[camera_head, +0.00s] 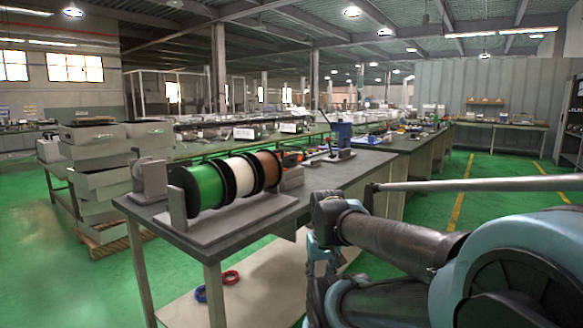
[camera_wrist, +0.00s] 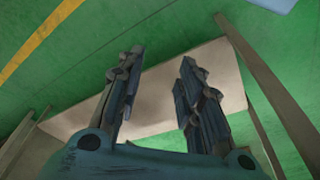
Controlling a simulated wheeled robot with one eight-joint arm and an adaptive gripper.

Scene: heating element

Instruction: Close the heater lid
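No heater or heater lid can be made out with certainty in either view. A grey upright box-like device (camera_head: 150,178) stands at the left end of the near workbench (camera_head: 290,207); I cannot tell if it is the heater. My gripper (camera_wrist: 161,60) is open and empty in the wrist view, its two fingers well apart. It points down past a beige lower shelf (camera_wrist: 155,105) and the green floor. In the head view, my arm covers the right front of the workbench, and the gripper is largely hidden behind the arm's links.
Green (camera_head: 204,184), white (camera_head: 240,177) and brown (camera_head: 268,168) spools sit in a grey stand on the workbench. A blue lever tool (camera_head: 341,133) stands at its far end. Red (camera_head: 230,277) and blue (camera_head: 201,293) rings lie below. Stacked grey boxes (camera_head: 95,150) stand left. Floor is clear at right.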

